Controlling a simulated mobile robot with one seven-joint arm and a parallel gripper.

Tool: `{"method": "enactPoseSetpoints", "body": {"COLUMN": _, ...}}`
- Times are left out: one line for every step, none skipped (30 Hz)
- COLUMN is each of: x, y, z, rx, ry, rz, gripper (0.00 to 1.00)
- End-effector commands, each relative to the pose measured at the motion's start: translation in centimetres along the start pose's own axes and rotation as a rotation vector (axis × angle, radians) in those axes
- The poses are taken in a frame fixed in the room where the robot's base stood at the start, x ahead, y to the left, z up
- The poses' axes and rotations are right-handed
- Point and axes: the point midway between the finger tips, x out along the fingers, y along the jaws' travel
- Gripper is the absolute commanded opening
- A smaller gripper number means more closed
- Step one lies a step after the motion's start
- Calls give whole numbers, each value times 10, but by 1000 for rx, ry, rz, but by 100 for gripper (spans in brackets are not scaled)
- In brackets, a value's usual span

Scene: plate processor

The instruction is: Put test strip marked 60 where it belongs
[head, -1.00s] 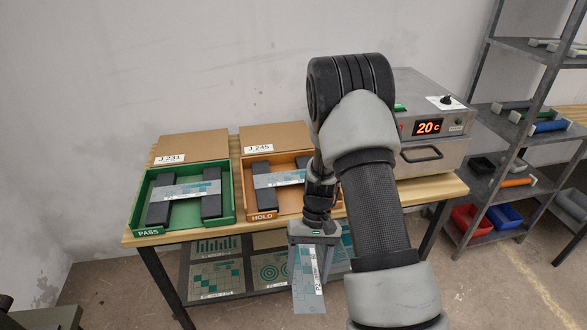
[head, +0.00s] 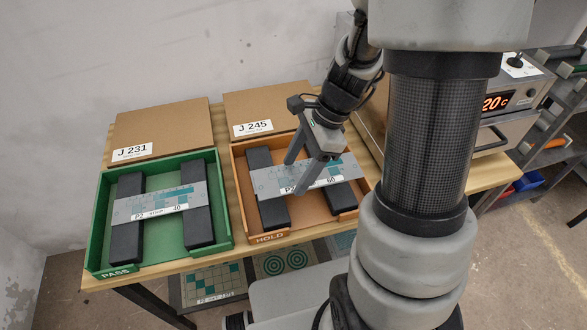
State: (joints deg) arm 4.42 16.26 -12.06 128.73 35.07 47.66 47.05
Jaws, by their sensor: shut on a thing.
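A pale strip with teal squares, its label seeming to read P2 and 60 (head: 345,168), spans the dark bars of the orange HOLD tray (head: 235,190). My gripper (head: 293,177) points down over this tray, its two fingers across the strip's width, shut on it. I cannot tell whether the strip rests on the bars or is just above them. Only one strip shows in this tray; any other beneath it is hidden.
Cardboard boxes labelled J 231 (head: 165,130) and J 245 (head: 268,108) stand behind the trays on the wooden table (head: 225,165). A metal heater reading 20 C (head: 530,90) is at the right, partly behind my arm. Printed plates (head: 215,283) lie below.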

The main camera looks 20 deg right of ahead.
Motion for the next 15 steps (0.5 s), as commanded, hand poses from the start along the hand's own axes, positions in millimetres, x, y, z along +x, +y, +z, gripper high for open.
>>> {"method": "enactPoseSetpoints", "body": {"x": 11, "y": 2, "z": -4, "rx": 6, "ry": -1, "rz": 4, "gripper": 41}}
{"method": "enactPoseSetpoints", "body": {"x": 17, "y": 2, "z": -7, "rx": 7, "ry": 0, "rz": 5, "gripper": 41}}
{"method": "enactPoseSetpoints", "body": {"x": 24, "y": 2, "z": -10, "rx": 8, "ry": -1, "rz": 6, "gripper": 41}}
{"method": "enactPoseSetpoints", "body": {"x": 30, "y": 2, "z": -12, "rx": 6, "ry": -1, "rz": 5, "gripper": 41}}
{"method": "enactPoseSetpoints", "body": {"x": 35, "y": 2, "z": -15, "rx": 6, "ry": 0, "rz": 5, "gripper": 41}}
{"method": "enactPoseSetpoints", "body": {"x": 40, "y": 2, "z": -17, "rx": 6, "ry": -1, "rz": 4, "gripper": 41}}
{"method": "enactPoseSetpoints", "body": {"x": 44, "y": 1, "z": -18, "rx": 5, "ry": 0, "rz": 4, "gripper": 41}}
{"method": "enactPoseSetpoints", "body": {"x": 47, "y": 1, "z": -20, "rx": 5, "ry": 0, "rz": 3, "gripper": 41}}
{"method": "enactPoseSetpoints", "body": {"x": 50, "y": 1, "z": -21, "rx": 4, "ry": 0, "rz": 3, "gripper": 41}}
{"method": "enactPoseSetpoints", "body": {"x": 51, "y": 1, "z": -22, "rx": 3, "ry": 0, "rz": 2, "gripper": 41}}
{"method": "enactPoseSetpoints", "body": {"x": 52, "y": 1, "z": -22, "rx": 2, "ry": 0, "rz": 2, "gripper": 41}}
{"method": "enactPoseSetpoints", "body": {"x": 55, "y": 1, "z": -23, "rx": 3, "ry": 0, "rz": 2, "gripper": 41}}
{"method": "enactPoseSetpoints", "body": {"x": 58, "y": 1, "z": -24, "rx": 3, "ry": 0, "rz": 2, "gripper": 41}}
{"method": "enactPoseSetpoints", "body": {"x": 61, "y": 1, "z": -25, "rx": 3, "ry": 0, "rz": 3, "gripper": 41}}
{"method": "enactPoseSetpoints", "body": {"x": 66, "y": 1, "z": -28, "rx": 2, "ry": 1, "rz": 4, "gripper": 41}}
